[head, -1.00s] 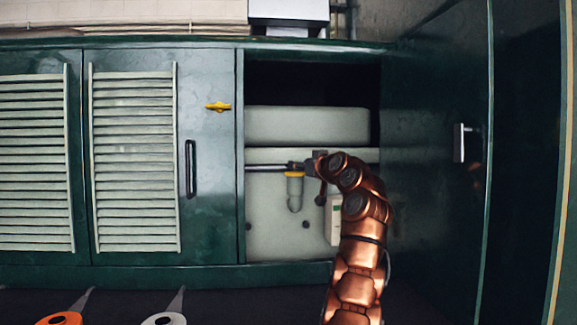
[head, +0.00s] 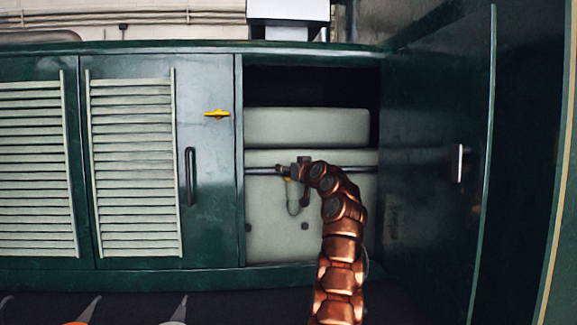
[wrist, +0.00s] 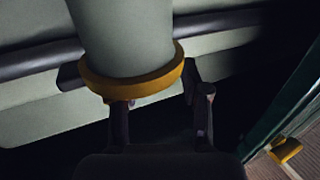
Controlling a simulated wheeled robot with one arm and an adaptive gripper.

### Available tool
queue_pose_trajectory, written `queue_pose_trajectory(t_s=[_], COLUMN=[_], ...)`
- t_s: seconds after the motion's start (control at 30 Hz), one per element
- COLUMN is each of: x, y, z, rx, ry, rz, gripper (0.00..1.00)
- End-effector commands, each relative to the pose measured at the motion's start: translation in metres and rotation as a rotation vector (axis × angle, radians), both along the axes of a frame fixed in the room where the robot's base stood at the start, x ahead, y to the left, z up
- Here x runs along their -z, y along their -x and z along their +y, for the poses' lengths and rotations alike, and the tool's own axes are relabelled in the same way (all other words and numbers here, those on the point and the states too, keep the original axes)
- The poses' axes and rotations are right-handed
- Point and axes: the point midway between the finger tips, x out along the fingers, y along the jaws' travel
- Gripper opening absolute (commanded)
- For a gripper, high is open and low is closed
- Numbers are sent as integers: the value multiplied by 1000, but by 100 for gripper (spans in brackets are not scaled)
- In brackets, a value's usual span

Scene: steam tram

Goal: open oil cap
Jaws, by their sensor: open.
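The oil cap appears to be the yellow ring (wrist: 140,86) at the end of a pale grey-green filler pipe (wrist: 120,35) in the wrist view. In the head view the pipe (head: 293,198) curves up inside the open cabinet bay, and its yellow top is mostly hidden by my gripper. My gripper (head: 287,168) is open and empty there. In the wrist view its two fingers (wrist: 160,98) are spread close to the cap, one near its lower edge and one by its right side. I cannot tell whether either touches it.
A dark horizontal bar (head: 350,168) crosses the bay behind my gripper. The green cabinet door (head: 209,190) left of the bay has a yellow latch (head: 217,113) and a dark handle (head: 190,177). A green panel (head: 430,150) stands at the right.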

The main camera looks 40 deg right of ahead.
Motion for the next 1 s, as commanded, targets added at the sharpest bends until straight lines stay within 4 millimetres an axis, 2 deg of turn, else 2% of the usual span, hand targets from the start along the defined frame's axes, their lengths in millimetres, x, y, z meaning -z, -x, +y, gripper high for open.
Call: queue_pose_trajectory(t_s=[0.17, 0.6, 1.0], x=[1, 1, 1], y=[0, 0, 0], z=[0, 0, 0], rx=[0, 0, 0], ry=[0, 0, 0], rz=[0, 1, 1], gripper=[46, 0, 0])
